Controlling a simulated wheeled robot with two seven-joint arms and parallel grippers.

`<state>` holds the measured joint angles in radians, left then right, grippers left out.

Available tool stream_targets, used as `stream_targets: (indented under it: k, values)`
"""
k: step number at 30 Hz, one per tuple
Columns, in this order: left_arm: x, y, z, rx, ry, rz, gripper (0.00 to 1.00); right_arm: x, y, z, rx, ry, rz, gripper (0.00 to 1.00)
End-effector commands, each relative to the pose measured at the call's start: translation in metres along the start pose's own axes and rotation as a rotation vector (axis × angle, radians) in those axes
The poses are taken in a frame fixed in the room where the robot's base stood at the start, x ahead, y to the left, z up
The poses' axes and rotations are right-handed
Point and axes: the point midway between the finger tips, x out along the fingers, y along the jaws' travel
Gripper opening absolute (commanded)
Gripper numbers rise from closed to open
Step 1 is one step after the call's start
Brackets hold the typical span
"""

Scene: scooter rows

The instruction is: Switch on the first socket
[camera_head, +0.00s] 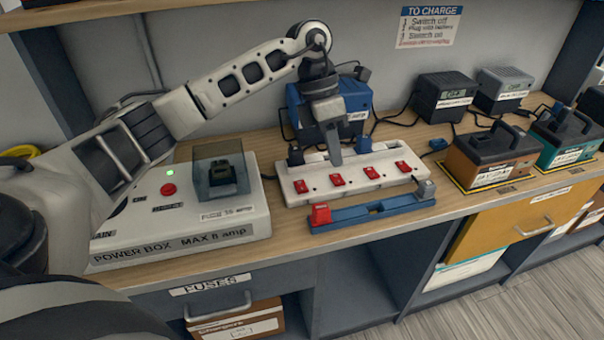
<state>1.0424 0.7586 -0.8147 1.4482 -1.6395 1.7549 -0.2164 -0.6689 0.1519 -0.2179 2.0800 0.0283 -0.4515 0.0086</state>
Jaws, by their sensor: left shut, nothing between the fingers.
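A white socket strip (350,187) lies on the wooden bench, with several red switches in a row along its front. The leftmost red switch (300,187) belongs to the first socket from the left. A dark blue plug (295,156) stands at the strip's left end, and another plug (363,146) stands farther right. My left gripper (335,158) is shut and empty, pointing down over the strip behind the second switch (337,180). I cannot tell whether it touches the strip. The switch positions are too small to read. My right gripper is not in view.
A power box (180,215) with a lit green lamp stands left of the strip. A blue bar (370,211) with a red end lies in front. A blue charger (299,112) is behind my gripper. Orange (490,152) and teal (565,137) batteries stand right.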

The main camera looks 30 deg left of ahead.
Motion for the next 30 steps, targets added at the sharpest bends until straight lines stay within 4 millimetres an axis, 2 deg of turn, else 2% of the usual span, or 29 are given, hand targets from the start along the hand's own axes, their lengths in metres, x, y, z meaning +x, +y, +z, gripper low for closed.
stream_targets:
  k: [1,3,6,9,20,23,30]
  values:
    - [-0.026,0.017,-0.012,-0.023,0.058,0.079,0.00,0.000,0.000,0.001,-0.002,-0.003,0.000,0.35]
    - [-0.048,0.031,-0.027,-0.054,0.123,0.148,0.00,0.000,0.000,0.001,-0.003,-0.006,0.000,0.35]
    - [-0.065,0.040,-0.039,-0.083,0.174,0.196,0.00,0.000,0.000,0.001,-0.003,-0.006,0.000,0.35]
    - [-0.069,0.042,-0.042,-0.091,0.188,0.207,0.00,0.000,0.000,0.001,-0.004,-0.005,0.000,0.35]
    - [-0.062,0.042,-0.042,-0.088,0.185,0.203,0.00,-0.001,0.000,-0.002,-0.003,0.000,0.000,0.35]
    - [-0.051,0.044,-0.045,-0.088,0.187,0.202,0.00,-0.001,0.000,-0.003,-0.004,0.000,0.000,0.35]
    - [-0.004,0.053,-0.054,-0.088,0.187,0.200,0.00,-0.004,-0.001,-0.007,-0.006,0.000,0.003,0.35]
